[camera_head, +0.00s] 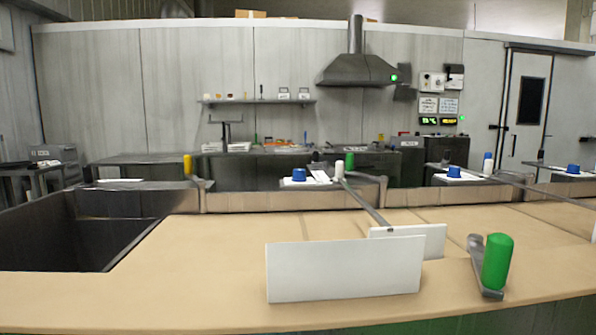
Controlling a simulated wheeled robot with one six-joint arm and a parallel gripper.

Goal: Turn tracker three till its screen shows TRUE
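My gripper is not in this view. A crank with a green handle (497,262) and a grey arm (478,262) stands on the near edge of the tan counter, at the right. Two white panels (344,269) stand upright on the counter left of it, blank on the side facing me. No label or number shows, so I cannot tell which unit is tracker three. No TRUE screen is readable. Farther back are a yellow handle (187,164), a white handle (339,170) on a long grey bar, and blue knobs (299,174) on white plates.
The tan counter (190,285) runs across the front, with a dark open pit (70,240) at the left. A steel bench, a shelf (256,101), a hood (357,68) and small lit displays (437,121) are at the back wall. A door (525,105) is at the right.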

